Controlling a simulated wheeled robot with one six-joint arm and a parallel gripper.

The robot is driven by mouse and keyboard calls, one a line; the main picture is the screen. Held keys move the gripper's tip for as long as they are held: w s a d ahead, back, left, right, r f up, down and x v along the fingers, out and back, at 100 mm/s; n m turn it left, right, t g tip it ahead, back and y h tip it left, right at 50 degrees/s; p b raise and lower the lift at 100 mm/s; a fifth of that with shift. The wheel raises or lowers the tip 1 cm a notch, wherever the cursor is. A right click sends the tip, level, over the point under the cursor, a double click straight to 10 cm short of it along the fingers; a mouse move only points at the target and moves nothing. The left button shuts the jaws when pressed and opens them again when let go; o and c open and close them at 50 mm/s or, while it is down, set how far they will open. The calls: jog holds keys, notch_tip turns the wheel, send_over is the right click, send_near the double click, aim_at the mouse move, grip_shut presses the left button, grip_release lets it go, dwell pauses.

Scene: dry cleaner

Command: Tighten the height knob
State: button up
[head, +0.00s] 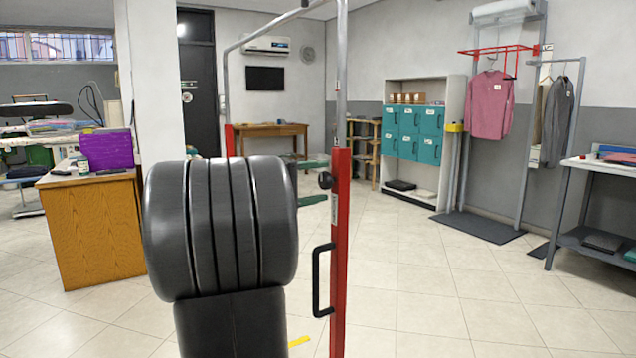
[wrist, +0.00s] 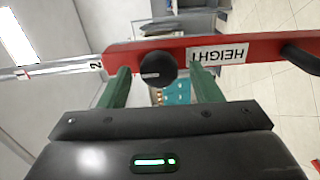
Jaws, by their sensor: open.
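The height knob (head: 325,180) is a small round black knob on the side of a red upright post (head: 340,250). In the wrist view the knob (wrist: 158,68) has a pale mark on its face and sits beside a white HEIGHT label (wrist: 217,54), seen upside down. My gripper (head: 314,181) is open, with green fingers above and below the knob in the head view. In the wrist view my gripper (wrist: 163,76) has one finger on each side of the knob, with a gap on both sides, wider on the right. Nothing is held.
A black handle (head: 320,280) sticks out from the post below the knob. A metal pole (head: 341,80) with a numbered scale rises from the post and joins a garment rail frame. A wooden counter (head: 95,230) stands at left.

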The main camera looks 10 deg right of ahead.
jog(key=p+v, duration=0.1)
jog(key=v, duration=1.2)
jog(key=shift+p, duration=0.4)
jog(key=shift+a, duration=0.1)
jog(key=b+x, duration=0.2)
jog(key=x, duration=1.1)
jog(key=shift+d, duration=0.4)
jog(key=shift+a, duration=0.2)
